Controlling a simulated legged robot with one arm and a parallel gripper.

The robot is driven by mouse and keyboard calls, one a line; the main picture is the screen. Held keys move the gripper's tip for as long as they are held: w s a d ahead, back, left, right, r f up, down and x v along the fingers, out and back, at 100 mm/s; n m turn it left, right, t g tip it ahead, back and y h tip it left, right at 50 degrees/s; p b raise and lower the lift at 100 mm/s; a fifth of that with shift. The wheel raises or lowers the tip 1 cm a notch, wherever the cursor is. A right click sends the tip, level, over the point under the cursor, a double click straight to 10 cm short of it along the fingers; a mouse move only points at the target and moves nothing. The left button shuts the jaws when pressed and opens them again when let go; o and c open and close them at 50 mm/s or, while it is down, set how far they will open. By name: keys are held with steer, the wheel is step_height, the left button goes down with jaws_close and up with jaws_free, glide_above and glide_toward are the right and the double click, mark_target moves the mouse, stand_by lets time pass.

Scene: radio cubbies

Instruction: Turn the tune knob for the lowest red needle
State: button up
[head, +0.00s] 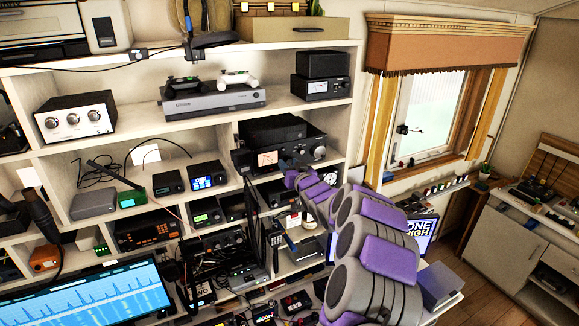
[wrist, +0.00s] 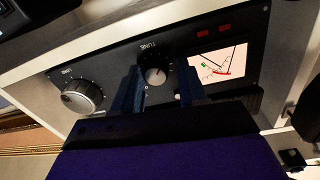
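The tune knob (wrist: 155,75) is a small dark knob with a pale pointer line, beside the "TUNE" label on a black radio panel (wrist: 110,68). My gripper (wrist: 159,72) is open, with one dark blue finger on each side of this knob. Gaps show between knob and fingers; contact is not clear. The lit white meter (wrist: 217,62) has red marks, a small green mark and thin lines; the exact needle reading is too small to tell. In the head view, my gripper (head: 287,167) is at the front of the radio (head: 268,158), hiding the tune knob.
A larger silver-rimmed knob (wrist: 82,97) is left of the tune knob in the wrist view. Shelf boards (head: 215,126) surround the radio. A black router with upright antennas (head: 252,235) stands below. A wide monitor (head: 90,295) is at lower left.

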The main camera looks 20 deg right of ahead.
steer(key=shift+s+d, duration=0.15)
steer(key=shift+d, duration=0.35)
steer(key=c, duration=0.3)
steer(key=shift+a, duration=0.3)
jaws_close()
steer(key=shift+d, duration=0.2)
steer(key=shift+f, duration=0.1)
steer(key=shift+o, duration=1.2)
jaws_free()
steer(key=o, duration=0.3)
steer(key=shift+s, duration=0.25)
steer(key=shift+o, duration=0.7)
steer(key=shift+w, duration=0.2)
